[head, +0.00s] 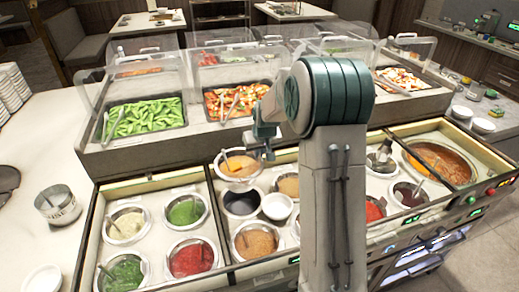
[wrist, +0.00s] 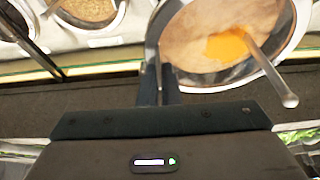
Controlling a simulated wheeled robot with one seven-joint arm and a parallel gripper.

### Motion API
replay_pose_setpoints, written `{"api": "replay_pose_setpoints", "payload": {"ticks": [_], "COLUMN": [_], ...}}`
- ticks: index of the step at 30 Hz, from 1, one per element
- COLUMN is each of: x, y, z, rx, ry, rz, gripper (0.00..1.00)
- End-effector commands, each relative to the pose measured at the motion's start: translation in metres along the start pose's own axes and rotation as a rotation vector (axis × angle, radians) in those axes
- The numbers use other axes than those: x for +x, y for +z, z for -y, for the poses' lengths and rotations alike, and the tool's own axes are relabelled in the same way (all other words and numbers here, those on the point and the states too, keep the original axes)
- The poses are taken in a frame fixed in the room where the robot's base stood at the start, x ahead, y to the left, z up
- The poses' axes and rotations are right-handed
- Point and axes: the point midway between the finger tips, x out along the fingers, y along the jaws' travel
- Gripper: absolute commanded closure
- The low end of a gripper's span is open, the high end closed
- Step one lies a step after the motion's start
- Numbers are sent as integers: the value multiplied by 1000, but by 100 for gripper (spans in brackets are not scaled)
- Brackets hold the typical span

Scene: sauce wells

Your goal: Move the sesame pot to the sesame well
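The sesame pot (head: 240,169), a round metal pot of tan sauce with an orange patch and a spoon, hangs over the back edge of the sauce counter, left of my arm. It also shows large in the wrist view (wrist: 200,28). My gripper (head: 264,150) is shut on its rim; its dark fingers (wrist: 158,75) meet the pot's near left side in the wrist view. A dark round well (head: 241,202) lies below the pot; I cannot tell whether it is empty or holds dark sauce. No label naming the sesame well is readable.
Pots of pale (head: 127,225), green (head: 186,210), red (head: 192,258) and brown (head: 255,242) sauce sit around the dark well. A white bowl (head: 277,206) is beside it. Glass-guarded food trays (head: 145,116) rise behind. My arm hides part of the counter's middle.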

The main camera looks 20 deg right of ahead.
Motion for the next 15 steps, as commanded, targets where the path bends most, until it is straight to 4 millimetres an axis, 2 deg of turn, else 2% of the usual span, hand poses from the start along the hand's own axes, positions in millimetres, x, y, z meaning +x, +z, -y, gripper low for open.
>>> {"api": "replay_pose_setpoints", "payload": {"ticks": [15], "x": [37], "y": [14], "z": [-1], "rx": [3], "ry": [1], "rz": [-6], "gripper": [100]}}
